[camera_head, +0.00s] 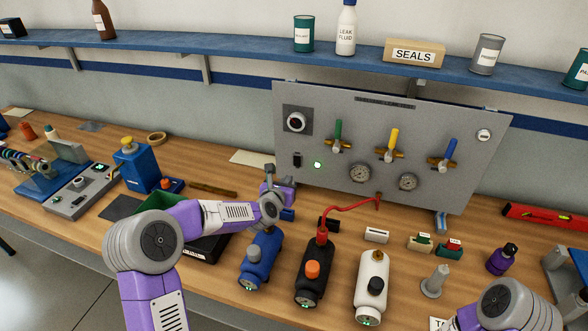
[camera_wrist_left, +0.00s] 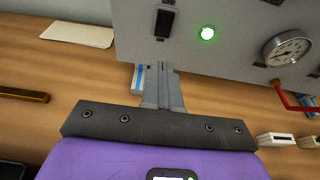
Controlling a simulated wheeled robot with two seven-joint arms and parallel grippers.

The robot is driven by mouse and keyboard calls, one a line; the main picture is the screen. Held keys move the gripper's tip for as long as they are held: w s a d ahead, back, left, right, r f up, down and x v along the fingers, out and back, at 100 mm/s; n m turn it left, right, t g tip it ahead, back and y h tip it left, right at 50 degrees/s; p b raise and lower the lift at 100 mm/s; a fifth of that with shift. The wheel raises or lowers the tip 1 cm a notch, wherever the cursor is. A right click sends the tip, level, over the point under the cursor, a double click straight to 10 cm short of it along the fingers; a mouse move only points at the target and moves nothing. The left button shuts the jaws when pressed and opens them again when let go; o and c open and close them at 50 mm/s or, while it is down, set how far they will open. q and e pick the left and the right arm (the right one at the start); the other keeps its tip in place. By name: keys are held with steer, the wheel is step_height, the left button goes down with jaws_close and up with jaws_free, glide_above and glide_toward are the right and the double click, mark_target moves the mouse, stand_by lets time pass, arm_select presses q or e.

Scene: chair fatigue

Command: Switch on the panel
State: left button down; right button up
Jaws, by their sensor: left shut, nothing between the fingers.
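The grey panel (camera_head: 437,185) stands upright at the back of the workbench. A black rocker switch (camera_head: 297,160) is at its lower left and also shows in the left wrist view (camera_wrist_left: 163,23). A small round lamp (camera_head: 317,165) right of the switch glows green; it glows in the left wrist view (camera_wrist_left: 208,33) too. My left gripper (camera_head: 268,168) is shut and empty in front of the panel's lower left corner. In the left wrist view its closed fingertips (camera_wrist_left: 160,66) point at the panel, below the switch and apart from it in the picture. My right gripper is out of view.
The panel carries a red-ringed round knob (camera_head: 296,122), green, yellow and blue valve handles, and two gauges. Blue (camera_head: 257,262), black (camera_head: 314,273) and white (camera_head: 371,285) cylinders lie in front. A red hose (camera_head: 350,207) joins the black one to the panel. A shelf (camera_head: 240,46) runs above.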

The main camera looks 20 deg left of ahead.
mark_target(297, 166)
arm_select(q)
steer(key=shift+r+p+x, duration=0.15)
steer(key=shift+r+x, duration=0.05)
steer(key=shift+x, duration=1)
steer(key=shift+r+p+x, duration=0.15)
steer(key=shift+p+x, duration=0.05)
steer(key=shift+x, duration=1.05)
steer(key=shift+r+p+x, duration=0.15)
steer(key=shift+r+x, duration=0.05)
steer(key=shift+x, duration=1)
steer(key=shift+w, duration=0.15)
